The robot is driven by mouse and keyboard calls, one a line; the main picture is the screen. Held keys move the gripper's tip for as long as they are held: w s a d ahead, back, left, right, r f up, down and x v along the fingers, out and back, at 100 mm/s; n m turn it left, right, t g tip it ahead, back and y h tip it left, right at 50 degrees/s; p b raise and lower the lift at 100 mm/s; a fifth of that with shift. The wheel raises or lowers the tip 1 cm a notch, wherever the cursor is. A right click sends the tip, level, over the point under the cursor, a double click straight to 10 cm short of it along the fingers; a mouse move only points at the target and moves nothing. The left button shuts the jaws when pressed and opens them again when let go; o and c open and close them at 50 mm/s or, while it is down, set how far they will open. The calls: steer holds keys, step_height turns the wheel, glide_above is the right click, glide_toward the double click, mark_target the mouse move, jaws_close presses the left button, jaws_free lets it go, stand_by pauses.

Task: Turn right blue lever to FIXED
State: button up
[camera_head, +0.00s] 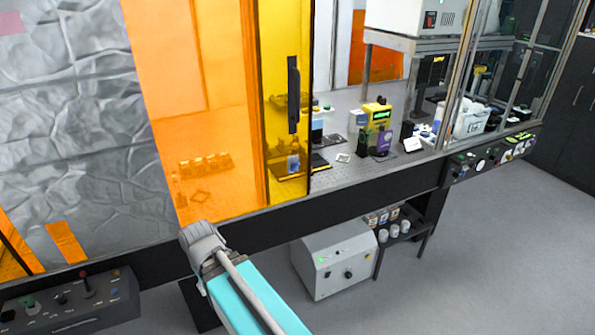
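I cannot make out a blue lever or a FIXED label in the head view; at this size the small controls are hard to tell apart. A small blue item (293,163) shows through the yellow-tinted door (300,60), but I cannot tell what it is. A control panel (490,158) with several dials and knobs is on the bench front at the right. Another control panel (75,308) with a red-topped stick is at the lower left. My arm's teal link and grey joint rise from the bottom centre; no gripper fingers are visible.
Orange panels (195,100) and crinkled silver sheeting (70,120) close off the left. The perforated bench top (345,180) holds a yellow device (377,113). A grey cabinet (335,265) and a low black shelf (415,232) stand below. The grey floor (490,260) at right is clear.

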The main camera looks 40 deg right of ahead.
steer(key=o, duration=0.3)
steer(key=shift+o, duration=0.9)
steer(key=shift+f, duration=0.1)
steer(key=w+d+m+t+y+b, duration=0.45)
steer(key=d+m+t+b, duration=0.2)
steer(key=d, duration=0.25)
steer(key=w+d+m+t+y+b, duration=0.4)
steer(key=w+d+m+t+b, duration=0.15)
steer(key=d+m, duration=0.2)
steer(key=s+d+r+m+t+h+b, duration=0.1)
steer(key=s+d+r+m+t+h, duration=0.1)
steer(key=d, duration=0.7)
steer(key=s+d+r+m+t+h+b, duration=0.2)
steer(key=d+m+t+h, duration=0.1)
steer(key=d+m, duration=0.4)
steer(key=s+d+r+m+t+h+b, duration=0.2)
steer(key=s+d+r+m+t+h, duration=0.1)
steer(key=d, duration=0.7)
steer(key=shift+d+m+t, duration=0.4)
steer(key=shift+m+t, duration=0.4)
steer(key=shift+m, duration=0.1)
steer(key=shift+w, duration=0.15)
